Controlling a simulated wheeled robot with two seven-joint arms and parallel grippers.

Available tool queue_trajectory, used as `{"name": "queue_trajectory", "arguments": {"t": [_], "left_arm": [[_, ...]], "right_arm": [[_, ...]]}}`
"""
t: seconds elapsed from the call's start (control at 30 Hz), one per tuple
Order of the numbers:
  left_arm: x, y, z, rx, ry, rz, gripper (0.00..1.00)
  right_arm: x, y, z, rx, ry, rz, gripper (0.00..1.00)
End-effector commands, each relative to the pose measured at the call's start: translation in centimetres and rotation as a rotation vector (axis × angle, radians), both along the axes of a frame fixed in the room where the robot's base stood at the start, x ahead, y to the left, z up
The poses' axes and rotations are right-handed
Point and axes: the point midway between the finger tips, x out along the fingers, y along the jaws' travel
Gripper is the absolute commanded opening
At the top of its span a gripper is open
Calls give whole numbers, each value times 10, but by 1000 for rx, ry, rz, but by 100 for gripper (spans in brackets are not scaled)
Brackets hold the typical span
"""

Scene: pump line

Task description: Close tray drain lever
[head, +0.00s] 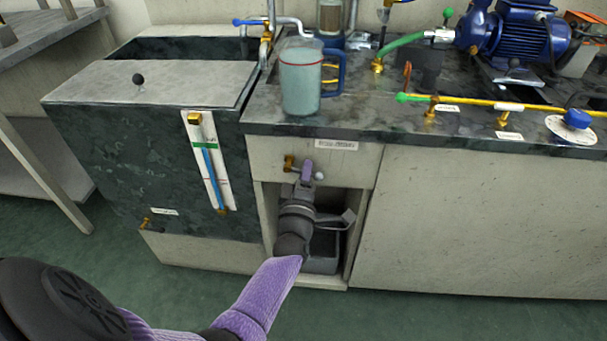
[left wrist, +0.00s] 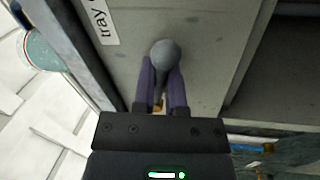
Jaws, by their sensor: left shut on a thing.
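The tray drain lever shows in the head view as a brass fitting (head: 289,163) with a thin arm and a grey ball knob (head: 319,176), on the pale panel below the worktop edge. My left gripper (head: 306,168) reaches up to it from below, with its purple fingers across the lever. In the left wrist view the grey knob (left wrist: 165,53) sits at the tips of the two purple fingers (left wrist: 162,76), which are shut on the lever. The fingers hide part of the lever arm. A white label (head: 336,145) is above; its wrist-view text reads "tray".
A dark bin (head: 323,252) stands in the niche behind my left wrist. A jug (head: 301,77) with a blue handle stands on the worktop above. A sight gauge (head: 208,163) is on the tank front at left. The floor in front is clear.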

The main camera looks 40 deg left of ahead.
Motion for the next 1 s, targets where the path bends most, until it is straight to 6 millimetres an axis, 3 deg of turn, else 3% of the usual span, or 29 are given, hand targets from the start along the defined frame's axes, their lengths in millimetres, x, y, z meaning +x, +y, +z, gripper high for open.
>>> {"name": "queue_trajectory", "arguments": {"t": [0.4,1.0], "left_arm": [[0,-2,6,-189,-110,0,0],[0,-2,8,-230,-136,0,0]], "right_arm": [[0,1,1,2,-1,-1,0],[0,4,1,7,-1,-3,0]]}}
